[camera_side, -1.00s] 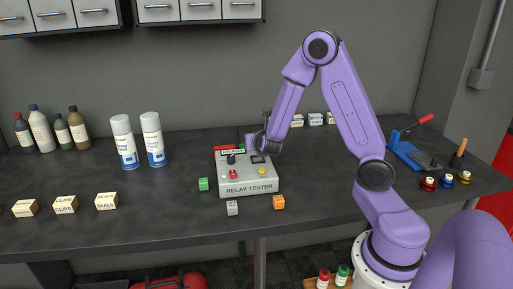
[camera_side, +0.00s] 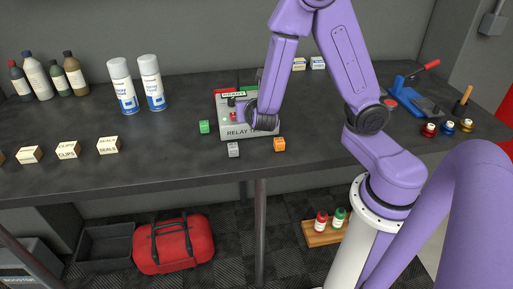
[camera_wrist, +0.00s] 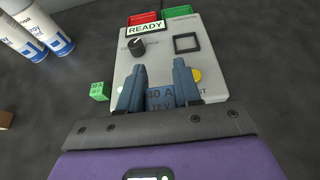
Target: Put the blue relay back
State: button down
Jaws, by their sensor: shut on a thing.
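My gripper (camera_wrist: 160,70) is shut on the blue relay (camera_wrist: 160,96), marked 40 A, in the wrist view. It holds the relay over the near part of the grey relay tester (camera_wrist: 211,84). The tester's square black-framed socket (camera_wrist: 187,43) is empty, beyond and right of the fingers. Its display (camera_wrist: 146,29) reads READY. In the side view my gripper (camera_side: 252,117) covers the right part of the tester (camera_side: 230,131), and the blue relay is hidden.
A green relay (camera_side: 205,127), a grey relay (camera_side: 233,149) and an orange relay (camera_side: 279,144) lie around the tester. A red bin (camera_wrist: 143,18) and a green bin (camera_wrist: 177,12) stand behind it. Spray cans (camera_side: 151,82) stand back left. The bench between is clear.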

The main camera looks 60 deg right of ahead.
jog(key=shift+s+a+f, duration=0.45)
jog(key=shift+s+f, duration=0.15)
jog(key=shift+f, duration=0.9)
jog(key=shift+s+a+f, duration=0.45)
jog(key=shift+s+f, duration=0.1)
jog(key=shift+f, duration=0.9)
jog(key=shift+s+a+f, duration=0.45)
jog(key=shift+s+f, duration=0.15)
jog(key=shift+f, duration=0.9)
jog(key=shift+f, duration=0.1)
jog(key=c, duration=0.8)
grip_release()
